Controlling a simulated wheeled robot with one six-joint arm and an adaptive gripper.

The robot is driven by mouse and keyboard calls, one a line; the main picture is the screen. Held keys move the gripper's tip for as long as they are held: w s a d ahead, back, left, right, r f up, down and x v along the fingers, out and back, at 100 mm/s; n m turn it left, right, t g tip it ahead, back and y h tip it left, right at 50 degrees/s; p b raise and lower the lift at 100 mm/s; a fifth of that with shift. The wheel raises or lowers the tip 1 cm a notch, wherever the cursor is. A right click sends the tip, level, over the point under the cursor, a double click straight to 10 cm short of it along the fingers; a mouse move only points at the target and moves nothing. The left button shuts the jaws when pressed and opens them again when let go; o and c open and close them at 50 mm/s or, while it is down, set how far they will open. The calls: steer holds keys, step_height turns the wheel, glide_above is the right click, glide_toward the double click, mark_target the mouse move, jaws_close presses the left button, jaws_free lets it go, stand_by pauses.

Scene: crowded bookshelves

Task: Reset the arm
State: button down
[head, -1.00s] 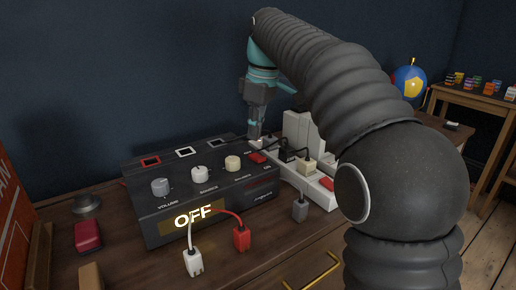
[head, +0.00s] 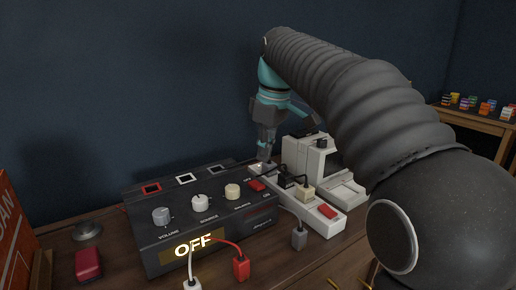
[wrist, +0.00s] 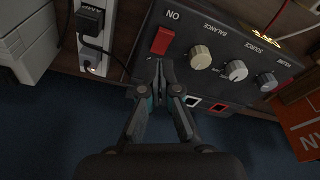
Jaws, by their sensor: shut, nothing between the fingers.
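My gripper (head: 264,158) is shut and empty, pointing down just behind the black control box and the white power strip in the head view. In the wrist view my gripper (wrist: 162,64) shows its fingertips together near the red switch (wrist: 162,40) at the box's corner. I cannot tell whether the tips touch anything. My arm reaches in from the right side of the head view.
The black box (head: 163,236) has several knobs and a lit OFF display. A white power strip (head: 327,225) with plugs lies beside it, with a white device (head: 345,190) behind. White (head: 192,284) and red (head: 240,268) plugs are in front.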

steer(key=s+d+f+m+t, duration=0.1)
steer(key=s+d+f+m, duration=0.2)
steer(key=s+d, duration=0.3)
steer(key=s+d+f+m+t, duration=0.1)
steer(key=s+d+f+m, duration=0.15)
steer(key=s, duration=0.55)
steer(key=s+d+f+m+t, duration=0.1)
steer(key=s+d+f+m, duration=0.2)
steer(key=s+f, duration=0.3)
steer(key=s+d+f+m+t+h, duration=0.1)
steer(key=s+d+f+m, duration=0.1)
steer(key=s+f, duration=0.4)
steer(key=shift+d+m+h, duration=0.3)
steer(key=shift+d+m, duration=0.1)
steer(key=shift+m, duration=0.05)
